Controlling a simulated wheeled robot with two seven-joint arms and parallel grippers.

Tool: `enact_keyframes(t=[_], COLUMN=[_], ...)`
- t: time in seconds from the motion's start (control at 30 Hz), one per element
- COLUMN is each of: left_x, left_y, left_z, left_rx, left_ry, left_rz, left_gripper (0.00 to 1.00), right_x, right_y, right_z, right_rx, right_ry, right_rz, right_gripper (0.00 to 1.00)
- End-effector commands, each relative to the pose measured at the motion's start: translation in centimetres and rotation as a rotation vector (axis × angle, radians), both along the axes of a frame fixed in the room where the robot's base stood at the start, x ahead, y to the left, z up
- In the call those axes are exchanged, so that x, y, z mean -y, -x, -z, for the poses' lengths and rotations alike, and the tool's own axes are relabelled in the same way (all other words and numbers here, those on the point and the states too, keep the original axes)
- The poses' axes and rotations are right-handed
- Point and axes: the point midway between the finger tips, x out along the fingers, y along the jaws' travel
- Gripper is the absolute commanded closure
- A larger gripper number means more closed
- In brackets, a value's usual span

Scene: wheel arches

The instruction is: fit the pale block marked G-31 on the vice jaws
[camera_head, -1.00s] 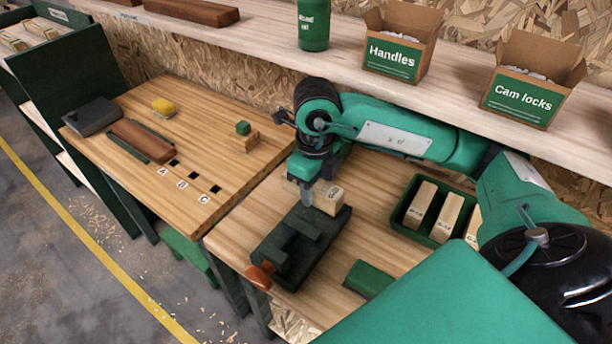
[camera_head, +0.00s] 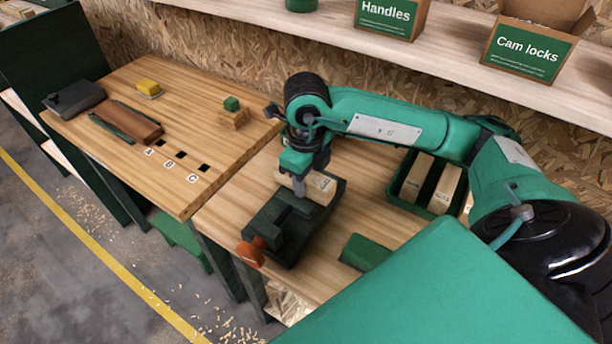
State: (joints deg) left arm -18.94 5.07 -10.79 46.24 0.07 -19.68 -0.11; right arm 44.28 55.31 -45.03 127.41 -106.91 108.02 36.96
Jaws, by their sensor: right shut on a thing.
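My right gripper (camera_head: 307,174) points down and is shut on a pale block (camera_head: 321,187). The block has dark lettering on its end, too small to read. It lies level across the back part of the dark green vice (camera_head: 280,241), at the jaws. I cannot tell whether it rests on the jaws or hangs just above them, and the gripper hides its middle. The vice has an orange-red handle (camera_head: 250,252) at its front. My left gripper is out of view.
A green tray (camera_head: 397,197) holds more pale blocks, partly hidden by my right arm. A green block (camera_head: 365,252) lies right of the vice. The left bench (camera_head: 200,110) carries a brown plane-like tool (camera_head: 128,121) and small blocks. A shelf with boxes runs behind.

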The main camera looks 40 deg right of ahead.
Motion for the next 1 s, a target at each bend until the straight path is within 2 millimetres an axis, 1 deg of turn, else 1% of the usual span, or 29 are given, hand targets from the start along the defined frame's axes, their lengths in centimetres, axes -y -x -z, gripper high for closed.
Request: enact_keyframes(t=[0.1,0.37,0.4,0.47,0.5,0.53,1.0], left_x=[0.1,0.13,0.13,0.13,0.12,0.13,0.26], left_y=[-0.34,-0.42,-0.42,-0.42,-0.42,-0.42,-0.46], left_z=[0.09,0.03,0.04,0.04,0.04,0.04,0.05], left_rx=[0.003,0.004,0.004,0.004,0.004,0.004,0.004], left_ry=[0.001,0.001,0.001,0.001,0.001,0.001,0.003], left_rz=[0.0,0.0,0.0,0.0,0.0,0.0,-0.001], left_gripper=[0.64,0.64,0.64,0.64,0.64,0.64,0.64], right_x=[0.01,0.01,0.01,0.01,0.01,0.01,0.0], right_y=[-0.01,-0.01,-0.01,-0.01,-0.01,-0.01,0.0], right_z=[0.22,0.19,0.19,0.2,0.2,0.2,0.21], right_rx=[0.0,0.0,0.0,0.0,0.0,0.0,0.0], right_ry=[0.0,0.0,0.0,0.0,0.0,0.0,0.0], right_rz=[0.0,0.0,0.0,0.0,0.0,0.0,0.0], right_gripper=[0.87,0.87,0.6,0.48,0.4,0.39,0.39])
